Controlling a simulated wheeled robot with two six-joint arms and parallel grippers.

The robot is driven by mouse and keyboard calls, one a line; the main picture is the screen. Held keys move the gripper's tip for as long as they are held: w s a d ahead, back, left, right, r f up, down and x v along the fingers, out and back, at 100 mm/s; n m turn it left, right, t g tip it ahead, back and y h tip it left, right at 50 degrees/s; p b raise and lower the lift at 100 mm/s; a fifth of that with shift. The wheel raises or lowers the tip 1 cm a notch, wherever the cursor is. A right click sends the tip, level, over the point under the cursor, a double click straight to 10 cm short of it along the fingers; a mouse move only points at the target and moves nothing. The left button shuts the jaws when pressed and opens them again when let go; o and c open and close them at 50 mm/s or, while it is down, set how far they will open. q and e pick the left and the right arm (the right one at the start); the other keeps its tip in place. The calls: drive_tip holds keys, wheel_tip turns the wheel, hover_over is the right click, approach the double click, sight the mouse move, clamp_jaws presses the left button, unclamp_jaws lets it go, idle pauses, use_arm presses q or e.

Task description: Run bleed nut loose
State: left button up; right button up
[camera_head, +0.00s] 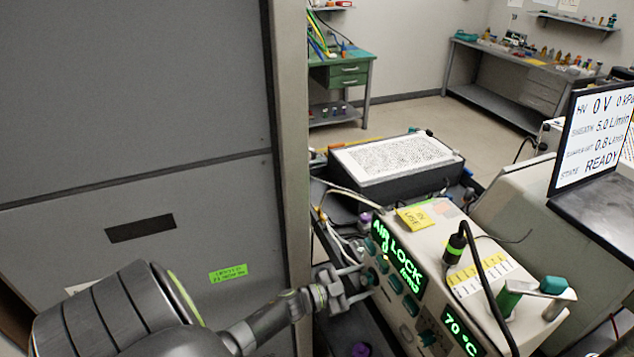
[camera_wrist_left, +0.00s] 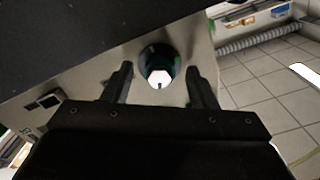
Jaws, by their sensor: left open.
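My left gripper (camera_head: 362,282) reaches in from the left to the front face of the cream instrument (camera_head: 405,332) labelled AIR LOCK. It is open, its two fingers pointing at the panel beside the lower left of the green display. In the left wrist view, the open fingers (camera_wrist_left: 163,88) stand on either side of a round dark green fitting (camera_wrist_left: 157,53) with a bright centre, which looks like the bleed nut. A gap shows on both sides of it, so the fingers look apart from it. In the head view the fitting is mostly hidden by the fingers. My right gripper is not in view.
A tall grey cabinet (camera_head: 140,95) stands close on the left. Several teal knobs line the instrument front. A black cable (camera_head: 490,285) and a teal-ended handle (camera_head: 545,287) are on its top. A screen (camera_head: 597,132) reading READY stands at right.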

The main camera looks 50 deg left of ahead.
use_arm(q)
drive_tip(key=b+v, duration=0.4)
drive_tip(key=v, duration=1.2)
drive_tip(key=shift+s+a, duration=0.15)
drive_tip(key=shift+s, duration=0.2)
drive_tip(key=s+a+f+n+g+y+b, duration=0.1)
drive_tip(key=s+a+f+n+g+y, duration=0.2)
drive_tip(key=f, duration=0.9)
drive_tip(key=s+a+f+n+g+y, duration=0.1)
drive_tip(key=s+f+n+g+y, duration=0.3)
drive_tip(key=f, duration=0.8)
drive_tip(key=s+d+f+n+g, duration=0.1)
drive_tip(key=s+d+f+g, duration=0.1)
drive_tip(key=s+d+f, duration=0.2)
drive_tip(key=s+d+f+n+g, duration=0.1)
drive_tip(key=s+d+f+g, duration=0.2)
drive_tip(key=s+f, duration=0.4)
drive_tip(key=s+d+f+n+g+b, duration=0.1)
drive_tip(key=s+d+f+g, duration=0.2)
drive_tip(key=s, duration=0.8)
drive_tip(key=d+f, duration=0.2)
drive_tip(key=d, duration=0.1)
drive_tip(key=shift+f+n+y, duration=0.25)
drive_tip(key=shift+n+y, duration=0.05)
drive_tip(key=shift+y, duration=0.1)
